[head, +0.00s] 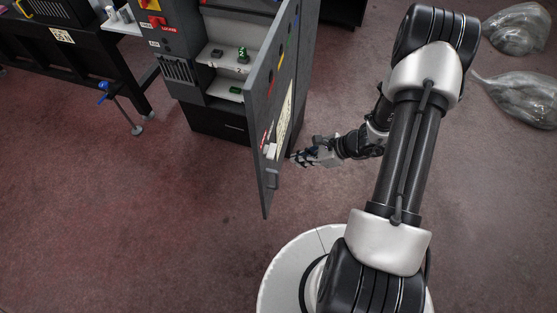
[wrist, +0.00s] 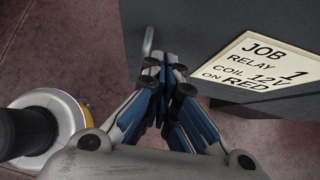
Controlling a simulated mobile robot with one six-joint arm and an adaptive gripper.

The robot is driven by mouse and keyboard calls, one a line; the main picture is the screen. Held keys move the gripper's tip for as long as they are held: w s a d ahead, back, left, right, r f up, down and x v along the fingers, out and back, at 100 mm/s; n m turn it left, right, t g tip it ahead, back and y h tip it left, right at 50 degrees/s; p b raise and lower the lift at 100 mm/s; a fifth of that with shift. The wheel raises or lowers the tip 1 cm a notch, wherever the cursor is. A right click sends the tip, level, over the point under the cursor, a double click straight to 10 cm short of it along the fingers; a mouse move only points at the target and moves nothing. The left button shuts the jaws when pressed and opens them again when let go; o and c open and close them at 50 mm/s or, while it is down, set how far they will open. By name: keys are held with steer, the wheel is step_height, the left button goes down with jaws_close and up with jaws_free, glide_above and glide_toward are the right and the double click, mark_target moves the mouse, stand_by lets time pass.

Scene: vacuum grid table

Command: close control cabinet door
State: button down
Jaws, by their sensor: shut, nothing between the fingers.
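The control cabinet (head: 222,75) stands at the top centre of the head view, its front open and its inner shelves showing. Its dark grey door (head: 271,120) is swung wide open toward me, seen nearly edge-on. A handle (head: 272,179) shows low on the door. My gripper (head: 293,158) is shut and empty, close to the right-hand face of the door. In the wrist view the shut fingertips (wrist: 166,68) point at the lower part of the door panel (wrist: 185,30), near a grey handle (wrist: 148,42). I cannot tell whether they touch it.
A job card (wrist: 265,62) is on the door. Small green parts (head: 242,55) sit on the cabinet shelves. A dark table (head: 75,50) with a blue clamp stands at left. Wrapped grey bundles (head: 520,95) lie at the right. The floor in front is clear.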

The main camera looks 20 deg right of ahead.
mark_target(268, 163)
steer(key=w+a+f, duration=0.1)
steer(key=a, duration=0.1)
steer(key=w+a+f+b, duration=0.1)
steer(key=a, duration=0.1)
steer(key=w+a+f, duration=0.1)
steer(key=a, duration=0.1)
steer(key=shift+w+f, duration=0.1)
steer(key=shift+w, duration=0.25)
steer(key=shift+w+a, duration=0.1)
